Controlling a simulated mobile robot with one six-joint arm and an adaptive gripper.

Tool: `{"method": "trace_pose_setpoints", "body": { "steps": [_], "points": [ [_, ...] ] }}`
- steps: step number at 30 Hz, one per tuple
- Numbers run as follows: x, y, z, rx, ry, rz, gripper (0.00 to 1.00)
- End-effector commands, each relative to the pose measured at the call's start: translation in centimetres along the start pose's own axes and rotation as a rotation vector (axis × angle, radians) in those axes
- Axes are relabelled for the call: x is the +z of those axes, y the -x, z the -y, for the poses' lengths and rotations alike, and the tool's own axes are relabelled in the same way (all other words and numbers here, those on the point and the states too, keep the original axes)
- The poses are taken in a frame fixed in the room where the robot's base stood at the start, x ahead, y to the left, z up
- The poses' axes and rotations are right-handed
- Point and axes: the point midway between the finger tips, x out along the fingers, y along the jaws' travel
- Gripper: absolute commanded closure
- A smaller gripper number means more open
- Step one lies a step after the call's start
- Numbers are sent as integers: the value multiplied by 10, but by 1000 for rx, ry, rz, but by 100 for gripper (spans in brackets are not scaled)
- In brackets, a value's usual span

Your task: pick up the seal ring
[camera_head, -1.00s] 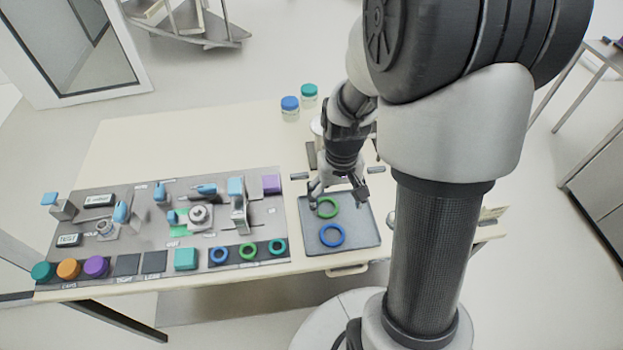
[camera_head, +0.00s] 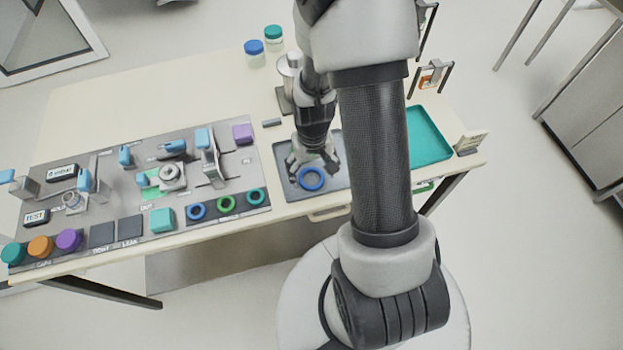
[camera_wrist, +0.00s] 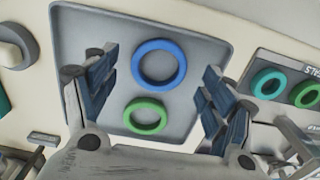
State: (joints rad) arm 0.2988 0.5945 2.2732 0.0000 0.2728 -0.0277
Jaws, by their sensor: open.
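A blue seal ring (camera_head: 311,188) lies flat on a grey tray (camera_head: 287,188). In the wrist view the blue ring (camera_wrist: 158,44) lies farther up the picture, and a green seal ring (camera_wrist: 145,131) lies below it on the same tray (camera_wrist: 90,25). The green ring is hidden in the head view, behind my gripper. My gripper (camera_head: 313,168) points down over the tray, open and empty. In the wrist view its fingers stand wide apart to the left and right of the rings, touching neither.
A board left of the tray carries a blue ring (camera_head: 197,218), a green ring (camera_head: 227,209), a teal ring (camera_head: 256,203), fixtures and coloured caps. A teal tray (camera_head: 430,135) lies to the right. Two lidded jars (camera_head: 255,58) stand at the back. The table's back left is clear.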

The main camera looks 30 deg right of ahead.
Motion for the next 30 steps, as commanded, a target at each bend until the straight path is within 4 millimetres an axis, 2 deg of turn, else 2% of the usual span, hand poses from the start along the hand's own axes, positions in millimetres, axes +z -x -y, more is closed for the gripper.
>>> {"method": "trace_pose_setpoints", "body": {
  "steps": [1,4,7,12,30],
  "points": [
    [1,-13,0,0,0,4,24],
    [1,-27,0,0,0,4,24],
    [0,-33,0,0,0,2,24],
    [0,-32,0,0,0,0,24],
    [0,-31,0,0,0,1,63]
  ]
}}
